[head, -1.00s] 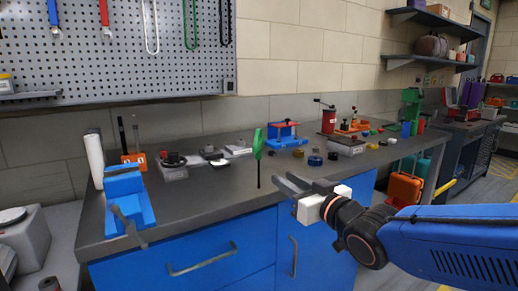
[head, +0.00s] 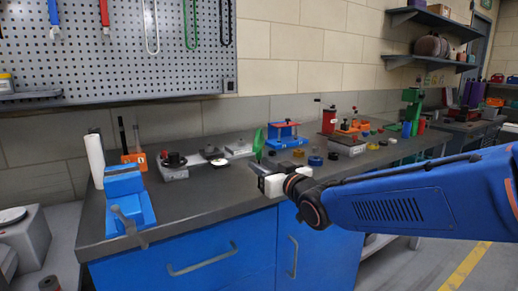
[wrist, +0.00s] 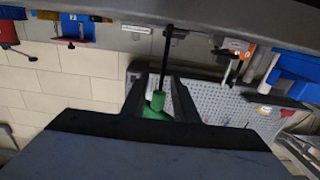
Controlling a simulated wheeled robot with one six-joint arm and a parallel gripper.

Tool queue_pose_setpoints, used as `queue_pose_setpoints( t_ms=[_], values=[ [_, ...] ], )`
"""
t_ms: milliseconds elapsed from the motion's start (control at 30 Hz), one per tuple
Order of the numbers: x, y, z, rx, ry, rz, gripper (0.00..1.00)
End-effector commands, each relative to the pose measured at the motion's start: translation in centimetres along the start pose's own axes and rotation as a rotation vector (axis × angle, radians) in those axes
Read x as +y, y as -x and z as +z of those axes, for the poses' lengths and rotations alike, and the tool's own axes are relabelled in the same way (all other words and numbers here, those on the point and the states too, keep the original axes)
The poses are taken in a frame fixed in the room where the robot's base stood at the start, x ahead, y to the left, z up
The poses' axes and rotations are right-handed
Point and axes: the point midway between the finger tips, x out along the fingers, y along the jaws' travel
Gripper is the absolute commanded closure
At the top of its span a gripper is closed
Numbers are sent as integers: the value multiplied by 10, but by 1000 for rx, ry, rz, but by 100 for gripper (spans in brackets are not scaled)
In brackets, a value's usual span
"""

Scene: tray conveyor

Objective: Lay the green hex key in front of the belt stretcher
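The green hex key (head: 258,138) stands upright near the middle of the bench, green handle up. In the wrist view its green handle (wrist: 157,103) lies between my fingers and its dark shaft runs to the bench. My gripper (head: 258,168) is at the hex key and hides its lower part in the head view. In the wrist view my gripper (wrist: 160,80) looks open, with gaps beside the handle. I cannot tell for certain which device is the belt stretcher; a blue frame with a red bar (head: 284,134) stands behind and right of the key.
A blue vise-like device (head: 128,200) stands at the bench's left front. An orange block with tools (head: 134,158) and a grey device with a black knob (head: 173,166) stand behind. Small round parts (head: 315,160) lie right of my gripper. The bench front (head: 205,205) is clear.

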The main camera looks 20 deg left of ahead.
Motion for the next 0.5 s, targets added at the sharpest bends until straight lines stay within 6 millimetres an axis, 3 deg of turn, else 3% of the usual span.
queue_pose_setpoints(
  t_ms=[167, 500],
  values=[
    [-1, -10, 0, 0, 0, -1, 73],
    [-2, -50, -1, -1, 0, -1, 73]
  ],
)
